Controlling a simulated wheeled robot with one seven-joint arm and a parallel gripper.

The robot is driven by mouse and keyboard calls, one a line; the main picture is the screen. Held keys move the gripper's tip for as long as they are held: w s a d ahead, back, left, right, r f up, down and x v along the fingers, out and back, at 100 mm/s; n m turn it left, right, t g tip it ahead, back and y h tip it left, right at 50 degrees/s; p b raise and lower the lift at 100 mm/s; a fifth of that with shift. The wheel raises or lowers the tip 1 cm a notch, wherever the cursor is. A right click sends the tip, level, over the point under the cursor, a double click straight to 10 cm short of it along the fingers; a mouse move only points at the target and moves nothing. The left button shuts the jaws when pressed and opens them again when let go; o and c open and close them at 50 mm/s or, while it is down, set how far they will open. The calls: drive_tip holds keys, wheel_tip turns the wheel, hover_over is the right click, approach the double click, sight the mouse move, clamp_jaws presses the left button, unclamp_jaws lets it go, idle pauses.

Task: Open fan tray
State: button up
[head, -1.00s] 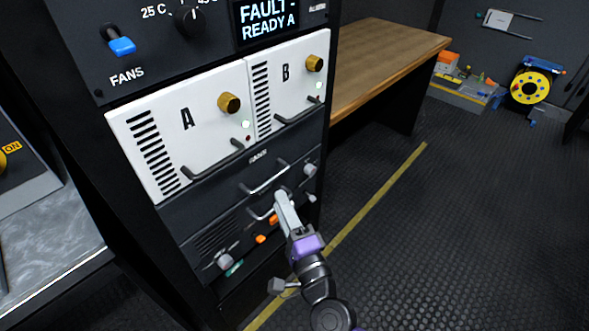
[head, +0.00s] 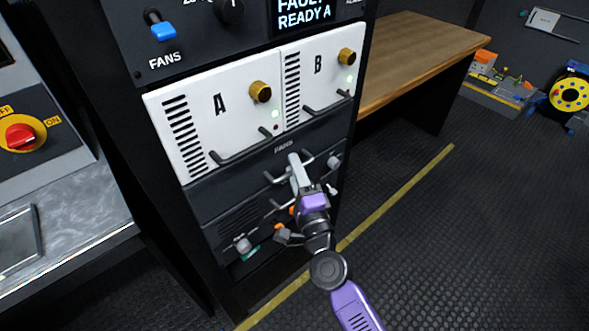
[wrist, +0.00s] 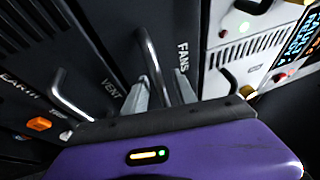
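The fan tray (head: 225,188) is the dark panel marked FANS, below the white modules A and B in the head view. It sits flush in the rack. Its metal bar handle (head: 274,179) stands out from its front, and the handle also shows in the wrist view (wrist: 150,52). My gripper (head: 294,160) is at the middle of this handle, with its light grey fingers overlapping it in the head view.
White module A (head: 215,115) and module B (head: 320,70) have their own handles and brass knobs above the tray. Below is a vented panel with another handle (head: 280,204) and an orange part. A wooden bench (head: 425,50) stands right of the rack.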

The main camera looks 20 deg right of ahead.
clamp_jaws()
idle(1.3)
